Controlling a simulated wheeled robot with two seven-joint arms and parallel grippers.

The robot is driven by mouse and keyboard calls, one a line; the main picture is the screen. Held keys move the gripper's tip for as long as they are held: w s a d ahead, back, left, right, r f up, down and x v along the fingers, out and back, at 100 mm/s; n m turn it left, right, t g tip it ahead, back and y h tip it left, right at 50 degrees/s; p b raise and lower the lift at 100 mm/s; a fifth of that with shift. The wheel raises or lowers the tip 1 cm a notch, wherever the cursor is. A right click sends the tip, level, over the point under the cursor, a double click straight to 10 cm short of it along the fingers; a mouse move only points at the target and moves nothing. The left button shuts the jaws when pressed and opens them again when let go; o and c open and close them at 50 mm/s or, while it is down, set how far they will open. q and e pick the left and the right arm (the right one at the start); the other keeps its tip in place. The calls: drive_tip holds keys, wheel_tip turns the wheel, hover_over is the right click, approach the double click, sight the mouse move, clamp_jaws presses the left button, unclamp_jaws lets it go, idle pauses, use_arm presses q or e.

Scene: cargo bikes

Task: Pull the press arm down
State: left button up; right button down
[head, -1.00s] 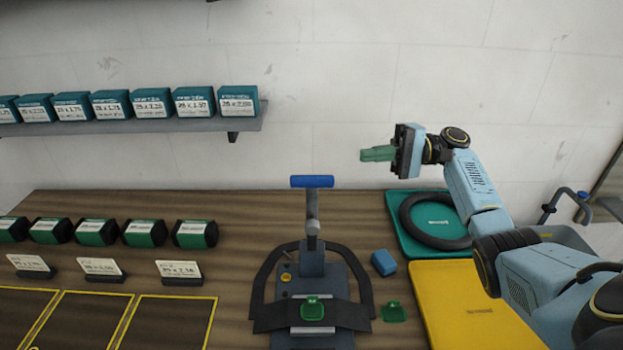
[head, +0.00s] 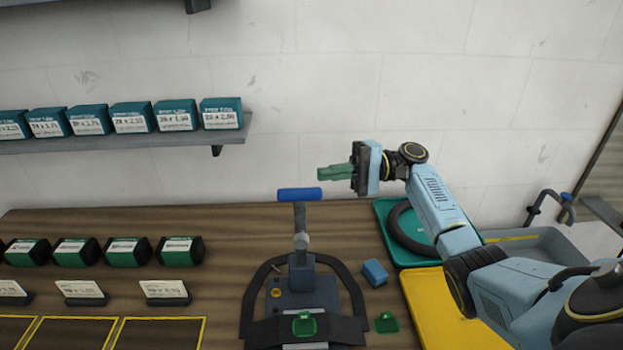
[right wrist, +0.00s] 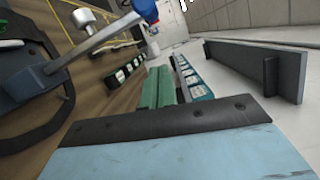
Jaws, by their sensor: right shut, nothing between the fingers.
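The press arm is a grey lever (head: 300,225) standing upright over the press base (head: 303,290), with a blue handle (head: 299,194) across its top. My right gripper (head: 322,173) is shut and empty, a little above and right of the handle in the head view. In the right wrist view its green fingers (right wrist: 157,90) are together, and the blue handle (right wrist: 146,8) shows at the top, beyond and apart from the fingertips. My left gripper is not in view.
A blue block (head: 374,272) and a green piece (head: 386,322) lie right of the press. A teal tray (head: 384,216) with a black tyre and a yellow mat (head: 430,300) are farther right. Green-black rolls stand left. A shelf (head: 130,143) holds teal boxes.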

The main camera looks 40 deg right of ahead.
drive_tip(key=s+a+p, duration=0.2)
drive_tip(key=a+p, duration=0.1)
drive_tip(key=a, duration=0.3)
drive_tip(key=shift+a+r, duration=0.2)
drive_tip(key=shift+r, duration=0.2)
